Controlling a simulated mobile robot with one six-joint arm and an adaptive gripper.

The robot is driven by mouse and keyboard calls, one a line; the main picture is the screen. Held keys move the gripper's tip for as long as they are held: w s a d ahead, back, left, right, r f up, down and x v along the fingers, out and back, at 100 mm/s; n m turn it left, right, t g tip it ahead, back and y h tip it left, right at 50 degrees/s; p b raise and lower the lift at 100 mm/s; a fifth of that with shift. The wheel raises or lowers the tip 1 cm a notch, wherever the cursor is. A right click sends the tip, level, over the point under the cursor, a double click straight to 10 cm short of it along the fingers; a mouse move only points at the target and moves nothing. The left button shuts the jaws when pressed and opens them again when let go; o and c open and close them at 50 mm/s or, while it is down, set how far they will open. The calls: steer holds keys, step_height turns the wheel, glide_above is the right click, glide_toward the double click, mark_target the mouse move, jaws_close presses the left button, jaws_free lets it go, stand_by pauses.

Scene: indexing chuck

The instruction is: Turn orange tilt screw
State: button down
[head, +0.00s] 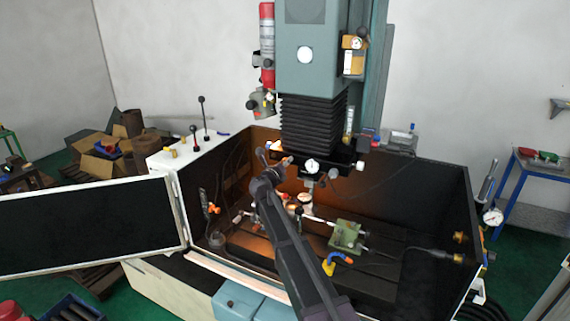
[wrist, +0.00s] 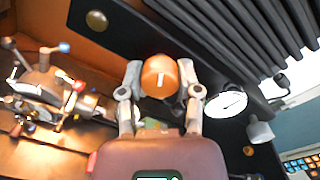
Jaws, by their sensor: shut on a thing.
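The orange tilt screw (wrist: 160,78) shows in the wrist view as a round orange knob with a short white mark, near upright, on its face. My gripper (wrist: 161,82) is shut on this knob, with one grey finger on its left side and one on its right. In the head view my gripper (head: 274,160) is at the dark head under the black bellows, on its left side. My arm and fingers hide most of the screw there.
A white dial (wrist: 227,103) sits close to the right finger, and black bellows (wrist: 250,32) hang above. In the head view the machine tub (head: 420,195) surrounds the work area, with a green block (head: 346,235) on its bed. An open door (head: 85,228) stands at left.

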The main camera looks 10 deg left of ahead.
steer(key=shift+c, duration=1.5)
jaws_free()
steer(key=shift+w, duration=0.1)
steer(key=v, duration=1.2)
steer(key=shift+d+f, duration=0.1)
